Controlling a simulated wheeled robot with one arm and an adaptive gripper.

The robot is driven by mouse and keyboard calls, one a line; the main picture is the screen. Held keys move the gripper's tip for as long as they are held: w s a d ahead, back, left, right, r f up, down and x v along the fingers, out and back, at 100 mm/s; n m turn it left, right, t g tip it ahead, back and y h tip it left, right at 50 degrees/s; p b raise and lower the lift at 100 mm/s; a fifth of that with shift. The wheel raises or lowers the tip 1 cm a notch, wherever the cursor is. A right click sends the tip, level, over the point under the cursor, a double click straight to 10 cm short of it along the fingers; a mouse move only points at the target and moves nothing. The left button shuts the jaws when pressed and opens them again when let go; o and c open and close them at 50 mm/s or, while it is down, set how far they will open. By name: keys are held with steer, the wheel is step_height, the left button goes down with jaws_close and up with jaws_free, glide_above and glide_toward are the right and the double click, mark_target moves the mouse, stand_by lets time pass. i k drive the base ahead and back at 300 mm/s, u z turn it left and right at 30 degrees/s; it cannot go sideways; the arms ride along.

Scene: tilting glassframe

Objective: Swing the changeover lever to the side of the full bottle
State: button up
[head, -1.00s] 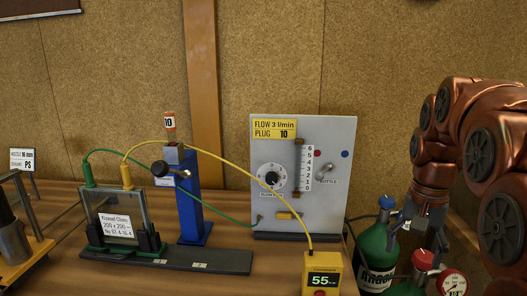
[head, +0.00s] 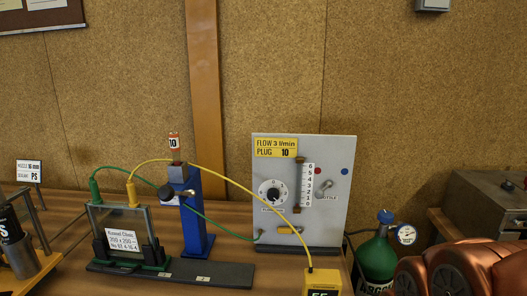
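The changeover lever (head: 325,187) is a small metallic lever on the front of the grey panel (head: 330,225), above the partly hidden bottle label. It seems to lean up and to the right, but it is small. A red dot (head: 318,171) is up and left of it and a blue dot (head: 345,171) up and right. A green bottle (head: 379,258) with a blue cap (head: 385,216) stands right of the panel, with a round gauge (head: 406,235) whose reading is too small to tell. The red-capped bottle is not visible now. My gripper is out of view.
Left of the panel stand a blue post (head: 194,225) and a glass frame (head: 122,232) with green and yellow cables. A yellow meter (head: 323,284) is at the front. A grey box (head: 490,215) sits at the right. My copper arm fills the bottom right.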

mark_target(318, 194)
steer(key=u, duration=3.25)
steer(key=k, duration=1.35)
steer(key=z, duration=1)
steer(key=i, duration=0.5)
steer(key=u, duration=0.05)
